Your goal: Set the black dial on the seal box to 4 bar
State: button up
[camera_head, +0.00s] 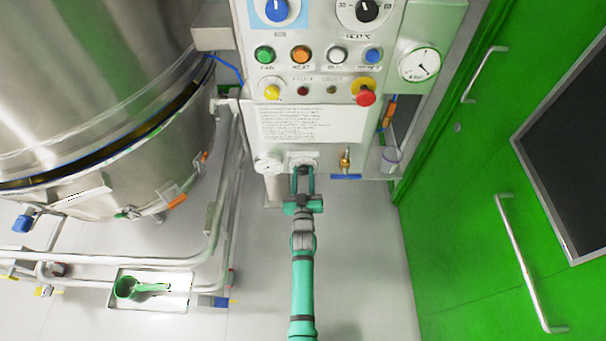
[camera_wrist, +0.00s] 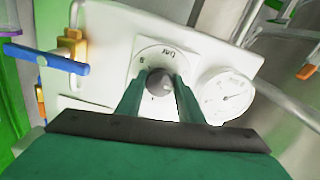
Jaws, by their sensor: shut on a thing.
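The seal box (camera_wrist: 112,75) is a white panel below the control cabinet. Its black dial (camera_wrist: 158,86) sits on a round white scale plate (camera_wrist: 150,60) with "bar" lettering. My gripper (camera_wrist: 160,88) is shut on the dial, one green finger on each side of it. In the head view my gripper (camera_head: 303,172) reaches up to the dial at the panel's lower edge. A round white gauge (camera_wrist: 225,95) is beside the dial; it also shows in the head view (camera_head: 267,164). The dial's pointer and exact setting are too small to read.
A brass valve with a blue handle (camera_head: 346,176) is right of the dial in the head view. Above are buttons and a red knob (camera_head: 365,98). A steel vessel (camera_head: 100,100) stands left, a green door (camera_head: 480,200) right. A tray (camera_head: 178,298) with a green scoop lies lower left.

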jog(key=shift+m, duration=0.3)
jog(key=m, duration=0.3)
jog(key=shift+m, duration=0.3)
jog(key=m, duration=0.4)
jog(key=shift+m, duration=0.3)
jog(key=m, duration=0.4)
jog(key=shift+m, duration=2.5)
jog(key=o, duration=1.1)
jog(key=shift+c, duration=0.2)
